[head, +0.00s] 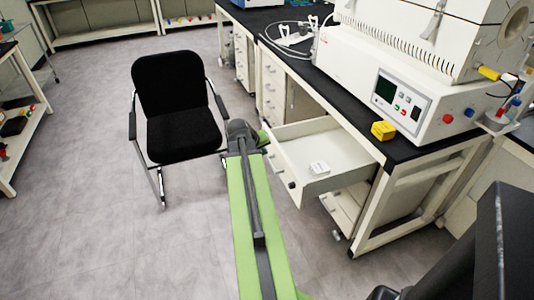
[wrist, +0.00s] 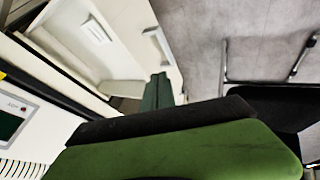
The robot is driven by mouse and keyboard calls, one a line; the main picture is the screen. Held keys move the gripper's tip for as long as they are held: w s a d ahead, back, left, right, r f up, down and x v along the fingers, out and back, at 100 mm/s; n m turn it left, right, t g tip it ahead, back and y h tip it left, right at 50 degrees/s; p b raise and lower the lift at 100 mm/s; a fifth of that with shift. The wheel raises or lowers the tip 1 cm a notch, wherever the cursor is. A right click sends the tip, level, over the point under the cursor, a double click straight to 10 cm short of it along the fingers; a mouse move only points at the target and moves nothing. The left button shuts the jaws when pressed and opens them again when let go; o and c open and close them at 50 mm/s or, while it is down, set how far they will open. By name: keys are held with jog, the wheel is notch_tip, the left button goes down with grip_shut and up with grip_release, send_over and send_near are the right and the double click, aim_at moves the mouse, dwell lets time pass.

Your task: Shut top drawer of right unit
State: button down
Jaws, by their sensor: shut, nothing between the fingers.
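The top drawer (head: 335,152) of the right unit (head: 345,212) is pulled well out from under the black bench top. It is white and holds a small white item (head: 318,168). In the wrist view the drawer (wrist: 75,60) shows at upper left, with a pale handle (wrist: 157,45) on its front. My gripper (wrist: 160,82) is shut and empty, its dark green fingers close to the drawer front below the handle. I cannot tell whether they touch it.
A black chair (head: 180,110) stands left of my arm, and it also shows in the wrist view (wrist: 270,105). Another drawer unit (head: 272,85) stands farther back.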

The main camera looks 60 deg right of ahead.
aim_at(280, 155)
jog(key=shift+s+d+f+b, duration=0.35)
jog(key=shift+d+f+b, duration=0.3)
jog(key=shift+d+f, duration=0.4)
jog(key=shift+s+d+f+b, duration=0.4)
jog(key=shift+d+f+b, duration=0.3)
jog(key=shift+d, duration=0.6)
jog(key=shift+s+d+f+b, duration=0.35)
jog(key=shift+d+f+b, duration=0.25)
jog(key=shift+d+f, duration=0.45)
jog(key=shift+d+r, duration=0.15)
